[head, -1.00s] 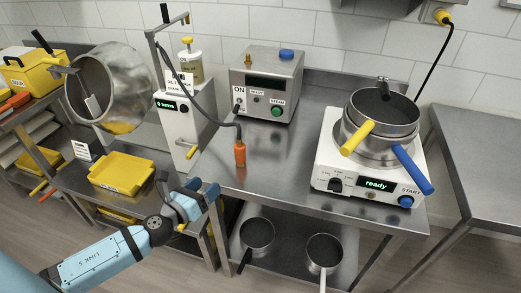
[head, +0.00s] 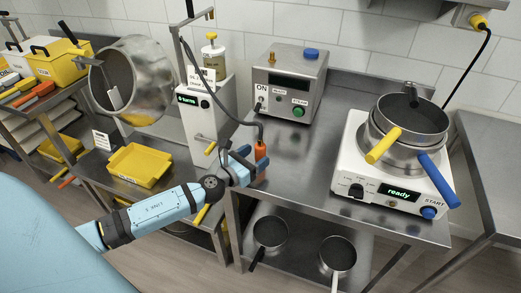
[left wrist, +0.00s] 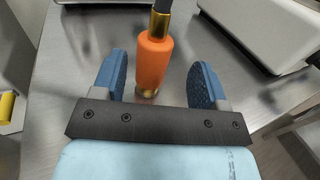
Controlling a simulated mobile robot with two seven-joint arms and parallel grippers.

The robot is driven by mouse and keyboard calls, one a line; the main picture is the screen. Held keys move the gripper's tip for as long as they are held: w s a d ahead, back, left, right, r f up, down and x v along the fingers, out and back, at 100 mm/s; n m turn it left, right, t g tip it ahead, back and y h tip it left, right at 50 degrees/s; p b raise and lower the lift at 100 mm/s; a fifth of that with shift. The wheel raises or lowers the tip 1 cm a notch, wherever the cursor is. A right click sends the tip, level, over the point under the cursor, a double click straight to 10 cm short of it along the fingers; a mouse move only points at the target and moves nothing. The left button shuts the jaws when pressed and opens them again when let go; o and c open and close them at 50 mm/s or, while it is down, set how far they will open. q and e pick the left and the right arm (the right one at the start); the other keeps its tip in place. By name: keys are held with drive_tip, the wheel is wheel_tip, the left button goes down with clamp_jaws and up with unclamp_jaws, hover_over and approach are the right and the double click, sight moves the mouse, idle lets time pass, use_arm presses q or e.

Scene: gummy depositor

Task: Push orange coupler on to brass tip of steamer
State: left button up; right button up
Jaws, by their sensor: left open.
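The orange coupler (head: 261,150) stands upright on the steel table at the end of a dark hose, in front of the steamer. In the left wrist view the coupler (left wrist: 153,62) has brass-coloured ends and sits between the two blue fingers, with a gap on each side. My left gripper (head: 249,164) is open around it; in the left wrist view the gripper (left wrist: 155,82) touches neither side. The steamer (head: 290,85) is a grey metal box with a brass tip (head: 272,56) and a blue cap on top. My right gripper is not seen.
The white depositor machine (head: 206,115) stands left of the coupler, with the hose (head: 222,112) arching from its post. A white hot plate (head: 385,165) with stacked pots stands at the right. The table between steamer and hot plate is clear.

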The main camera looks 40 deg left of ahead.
sight(264, 145)
use_arm(q)
drive_tip(key=w, duration=0.2)
drive_tip(key=w+r+p, duration=0.1)
drive_tip(key=w, duration=0.1)
drive_tip(key=shift+w, duration=0.2)
drive_tip(key=shift+w+d+f, duration=0.1)
drive_tip(key=shift+w+f, duration=0.05)
drive_tip(key=shift+w, duration=0.3)
drive_tip(key=c, duration=1.1)
